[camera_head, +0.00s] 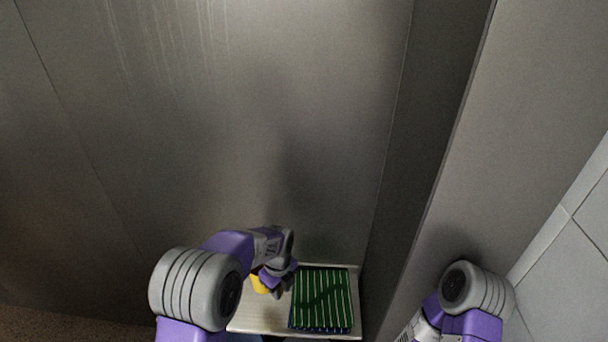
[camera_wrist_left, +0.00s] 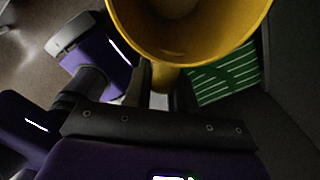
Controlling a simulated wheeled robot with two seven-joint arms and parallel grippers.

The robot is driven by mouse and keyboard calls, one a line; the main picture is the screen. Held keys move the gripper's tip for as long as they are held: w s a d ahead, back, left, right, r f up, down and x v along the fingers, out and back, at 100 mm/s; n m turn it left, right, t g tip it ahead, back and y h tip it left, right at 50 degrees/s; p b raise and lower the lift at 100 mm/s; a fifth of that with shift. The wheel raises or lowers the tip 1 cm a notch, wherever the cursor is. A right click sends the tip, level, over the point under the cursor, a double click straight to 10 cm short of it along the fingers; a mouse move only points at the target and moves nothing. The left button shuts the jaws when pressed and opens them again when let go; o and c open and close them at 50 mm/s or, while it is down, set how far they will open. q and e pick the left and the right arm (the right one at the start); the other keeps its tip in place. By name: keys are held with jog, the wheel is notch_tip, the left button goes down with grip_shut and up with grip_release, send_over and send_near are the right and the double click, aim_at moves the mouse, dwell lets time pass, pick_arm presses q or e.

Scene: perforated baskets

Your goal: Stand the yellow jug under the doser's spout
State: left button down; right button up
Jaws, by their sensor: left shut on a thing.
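The yellow jug (camera_head: 259,284) shows as a small patch beside my left gripper (camera_head: 279,280) at the bottom centre of the head view. In the left wrist view the jug (camera_wrist_left: 195,48) fills the top, its round open mouth facing the camera. My left gripper (camera_wrist_left: 160,88) is shut on the jug's near side, at a narrow yellow part that looks like its handle. Most of the jug is hidden by the gripper in the head view. I cannot make out the doser or its spout. My right gripper is out of view; only my right arm shows.
A green, white-striped item (camera_head: 322,300) lies on a pale, low-edged surface (camera_head: 262,322), right of the jug. It also shows in the left wrist view (camera_wrist_left: 226,76). Tall grey panels (camera_head: 270,130) stand behind, and another panel edge (camera_head: 440,170) rises at right.

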pick_arm(q)
jog(key=s+a+n, duration=0.4)
jog(key=n, duration=0.9)
jog(key=s+a+f+n, duration=0.1)
jog(key=s+a+n, duration=0.3)
jog(key=n, duration=0.9)
jog(key=shift+s+a+f, duration=0.15)
jog(key=shift+a, duration=0.65)
jog(key=shift+s, duration=0.1)
